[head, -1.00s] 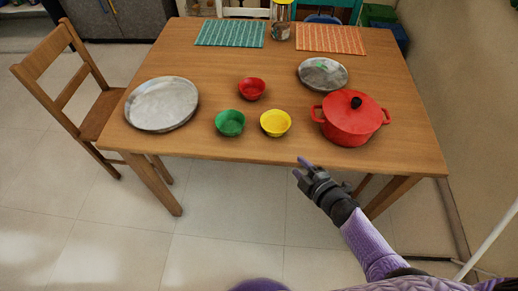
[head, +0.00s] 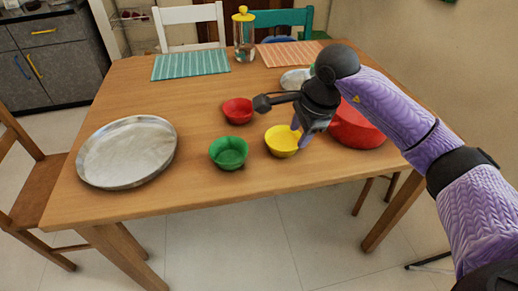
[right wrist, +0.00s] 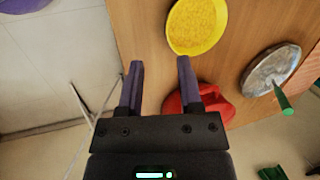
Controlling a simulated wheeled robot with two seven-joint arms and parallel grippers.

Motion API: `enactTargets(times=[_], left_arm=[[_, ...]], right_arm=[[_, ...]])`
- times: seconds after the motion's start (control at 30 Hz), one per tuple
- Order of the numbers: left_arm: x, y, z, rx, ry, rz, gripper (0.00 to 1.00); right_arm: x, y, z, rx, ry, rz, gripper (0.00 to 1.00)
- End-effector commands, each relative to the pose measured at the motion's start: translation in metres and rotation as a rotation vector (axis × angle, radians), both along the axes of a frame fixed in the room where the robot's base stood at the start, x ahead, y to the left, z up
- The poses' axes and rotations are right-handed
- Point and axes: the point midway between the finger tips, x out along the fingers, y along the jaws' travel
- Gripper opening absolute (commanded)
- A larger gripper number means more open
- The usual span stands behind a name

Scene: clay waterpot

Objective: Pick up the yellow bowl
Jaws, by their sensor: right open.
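The yellow bowl (head: 279,142) stands upright on the wooden table near its front edge. In the right wrist view the bowl (right wrist: 197,24) shows at the top, beyond and a little right of the fingertips. My right gripper (head: 298,125) is above the bowl's right side in the head view, and one finger covers part of the rim. In the right wrist view the gripper (right wrist: 158,68) is open, with nothing between its purple fingers. My left gripper is not in view.
A green bowl (head: 228,153) and a red bowl (head: 238,111) stand left of the yellow one. A red pot (head: 355,130) is close on the right, partly hidden by my arm. A large metal plate (head: 128,151) lies at the left. The table (head: 200,192) is clear along its front.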

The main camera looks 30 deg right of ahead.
Motion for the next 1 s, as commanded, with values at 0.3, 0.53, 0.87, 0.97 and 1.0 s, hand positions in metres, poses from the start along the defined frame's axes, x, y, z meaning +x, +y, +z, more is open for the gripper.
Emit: enactTargets(times=[0.3, 0.53, 0.87, 0.97, 1.0], left_arm=[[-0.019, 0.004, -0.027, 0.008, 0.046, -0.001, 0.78], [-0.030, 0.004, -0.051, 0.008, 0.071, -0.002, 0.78], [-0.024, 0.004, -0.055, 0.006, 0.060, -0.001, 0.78], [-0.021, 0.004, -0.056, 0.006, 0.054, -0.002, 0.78], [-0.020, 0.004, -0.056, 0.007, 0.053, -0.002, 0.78]], right_arm=[[0.010, -0.017, -0.044, -0.101, 0.004, 0.009, 0.46], [0.026, -0.015, -0.083, -0.097, 0.003, 0.007, 0.46], [0.031, -0.017, -0.092, -0.100, -0.001, 0.006, 0.37], [0.031, -0.017, -0.092, -0.099, -0.002, 0.007, 0.16], [0.031, -0.017, -0.092, -0.099, -0.002, 0.007, 0.07]])
